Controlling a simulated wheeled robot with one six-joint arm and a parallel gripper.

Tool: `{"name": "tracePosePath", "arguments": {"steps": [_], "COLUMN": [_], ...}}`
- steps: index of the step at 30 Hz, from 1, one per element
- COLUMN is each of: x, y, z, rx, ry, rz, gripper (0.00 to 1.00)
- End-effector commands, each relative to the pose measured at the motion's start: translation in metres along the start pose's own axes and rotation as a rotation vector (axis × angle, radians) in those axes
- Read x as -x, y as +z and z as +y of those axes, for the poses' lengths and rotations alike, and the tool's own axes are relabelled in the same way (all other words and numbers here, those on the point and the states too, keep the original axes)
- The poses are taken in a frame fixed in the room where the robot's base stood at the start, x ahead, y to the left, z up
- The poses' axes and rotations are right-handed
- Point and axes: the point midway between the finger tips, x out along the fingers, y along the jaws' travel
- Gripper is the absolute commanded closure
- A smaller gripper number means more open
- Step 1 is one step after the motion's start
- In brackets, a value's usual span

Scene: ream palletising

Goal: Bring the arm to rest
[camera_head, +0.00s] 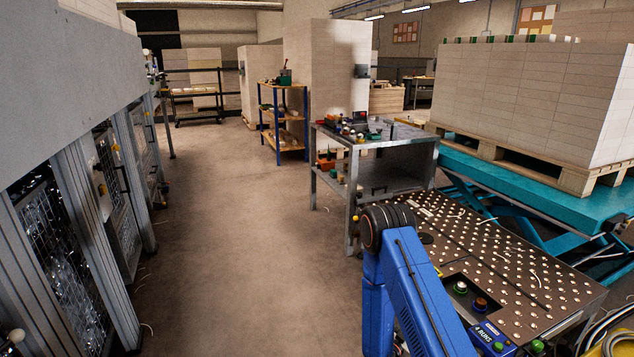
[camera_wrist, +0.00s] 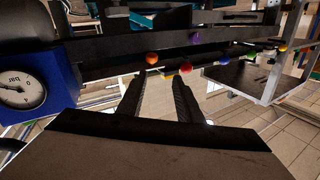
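My blue arm (camera_head: 408,295) stands at the lower right of the head view, with its dark round joint at the top. Its far end is out of that view. In the wrist view my gripper (camera_wrist: 157,88) shows two dark fingers with a clear gap between them. Floor shows through the gap, and nothing is held. Beyond the fingertips is a dark bar or ledge (camera_wrist: 105,55) with coloured round knobs; I cannot tell how far off it is. A pressure gauge (camera_wrist: 22,88) sits at the left of the wrist view.
A loaded pallet (camera_head: 535,165) rests on a teal lift table (camera_head: 480,170). A blue shelf (camera_head: 283,125) stands farther back. The aisle floor (camera_head: 235,240) is clear.

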Motion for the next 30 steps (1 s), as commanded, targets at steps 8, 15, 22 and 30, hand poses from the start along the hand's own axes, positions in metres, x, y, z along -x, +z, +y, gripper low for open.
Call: {"name": "tracePosePath", "arguments": {"steps": [8, 15, 22, 30], "x": [-0.019, -0.022, -0.012, 0.011], "y": [-0.042, -0.080, -0.122, -0.177], "z": [-0.042, -0.074, -0.102, -0.125], "rx": [-0.092, -0.142, -0.166, -0.163], "ry": [-0.014, -0.055, -0.117, -0.206], "rz": [-0.177, -0.327, -0.463, -0.608], "gripper": [0.68, 0.68, 0.68, 0.68]}}
